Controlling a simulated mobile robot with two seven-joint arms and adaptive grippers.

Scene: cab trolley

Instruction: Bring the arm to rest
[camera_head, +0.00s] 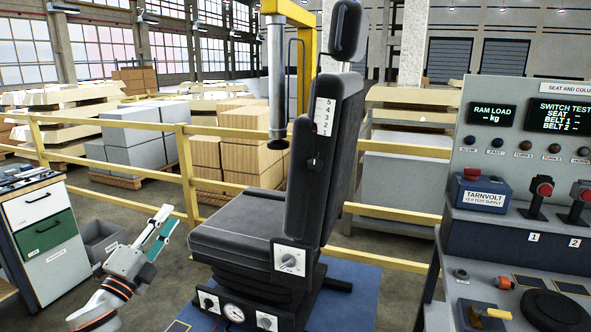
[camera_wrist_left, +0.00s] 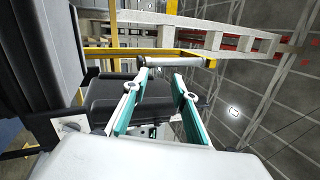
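My left gripper (camera_head: 166,222) is raised at the lower left in the head view, with its white and green fingers pointing up. It is beside the black seat (camera_head: 235,245), left of the cushion and apart from it. In the left wrist view the two fingers (camera_wrist_left: 160,75) stand apart with nothing between them, so the gripper is open and empty. The dark seat also fills the left part of the wrist view (camera_wrist_left: 105,95). My right gripper is in neither view.
A drawer trolley (camera_head: 50,245) with a green drawer and a grey bin (camera_head: 103,240) are left of my arm. A yellow rail (camera_head: 185,170) runs behind the seat. A yellow frame holds a grey ram (camera_head: 277,80) above it. A control console (camera_head: 520,200) stands at right.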

